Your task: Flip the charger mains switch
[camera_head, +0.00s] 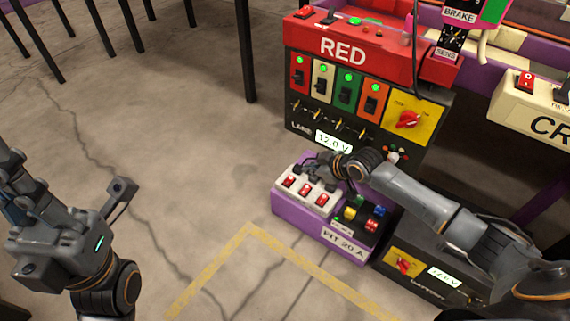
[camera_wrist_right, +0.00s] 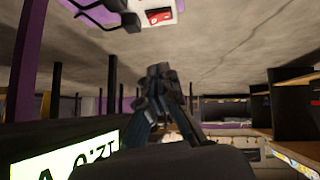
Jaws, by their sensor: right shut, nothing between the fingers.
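A white switch strip (camera_head: 305,190) with several red rocker switches sits on top of the purple PIT 20 A box (camera_head: 318,226). Which switch is the charger mains is not legible. My right gripper (camera_head: 322,165) is shut and empty, at the back edge of the strip; whether it touches is unclear. The right wrist view shows its closed fingers (camera_wrist_right: 160,85), with a red and white switch (camera_wrist_right: 160,16) at the top. My left gripper (camera_head: 65,172) is open and empty at the far left, well away from the strip.
The RED control stand (camera_head: 343,52) with lit switches and a yellow panel rises behind the strip. A dark unit with a red knob (camera_head: 403,264) stands under my right arm. A cream CR box (camera_head: 530,112) is at right. Bare floor (camera_head: 180,150) lies left, with yellow tape (camera_head: 208,271).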

